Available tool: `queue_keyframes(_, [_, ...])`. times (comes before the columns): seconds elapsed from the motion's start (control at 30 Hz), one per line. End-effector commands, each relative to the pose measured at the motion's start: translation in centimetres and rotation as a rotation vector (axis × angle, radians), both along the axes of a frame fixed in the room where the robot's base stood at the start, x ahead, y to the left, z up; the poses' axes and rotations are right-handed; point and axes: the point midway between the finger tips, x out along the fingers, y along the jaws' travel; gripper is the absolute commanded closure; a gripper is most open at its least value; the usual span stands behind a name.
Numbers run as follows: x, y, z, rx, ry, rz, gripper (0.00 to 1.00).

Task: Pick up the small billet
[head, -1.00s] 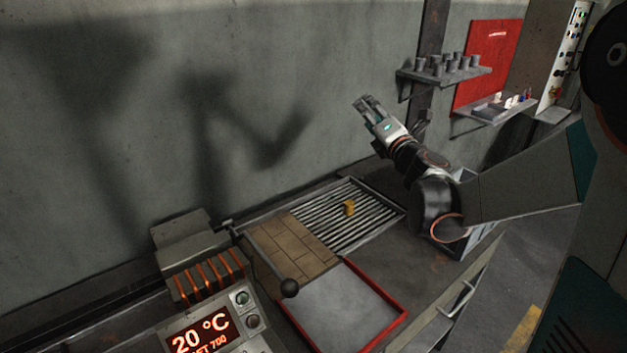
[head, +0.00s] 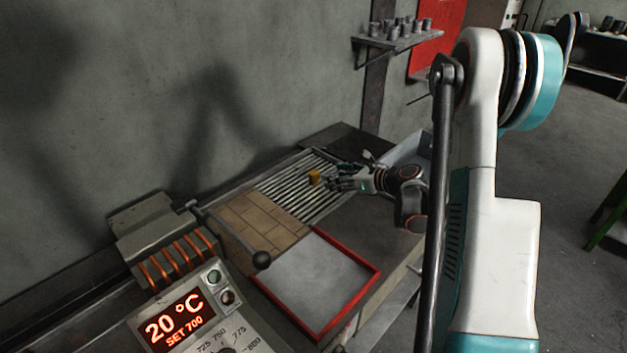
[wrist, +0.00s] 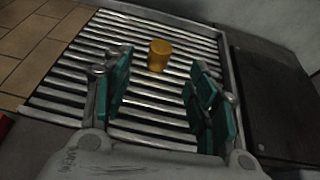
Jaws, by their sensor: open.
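The small billet (head: 314,178) is a short yellow-orange cylinder standing on the slatted metal rack (head: 290,199). In the wrist view the billet (wrist: 159,55) stands upright, ahead of my open fingers and roughly midway between their lines. My gripper (head: 333,182) is low over the right part of the rack in the head view, just right of the billet and pointing at it. In the wrist view my gripper (wrist: 158,75) has its green-padded fingers spread wide, with nothing between them.
Tan tiles (head: 252,222) adjoin the rack, with a red-rimmed tray (head: 350,303) in front. A wall shelf (head: 398,42) holds several grey cylinders. The wall rises behind the rack.

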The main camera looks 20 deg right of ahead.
Motion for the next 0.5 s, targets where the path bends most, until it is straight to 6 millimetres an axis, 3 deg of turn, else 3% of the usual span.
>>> queue_keyframes(0.2, [3.2,1.5,-1.6,0.0,0.0,0.0,0.47])
queue_keyframes(0.5, [4.7,2.2,-2.2,0.0,-0.001,-0.001,0.47])
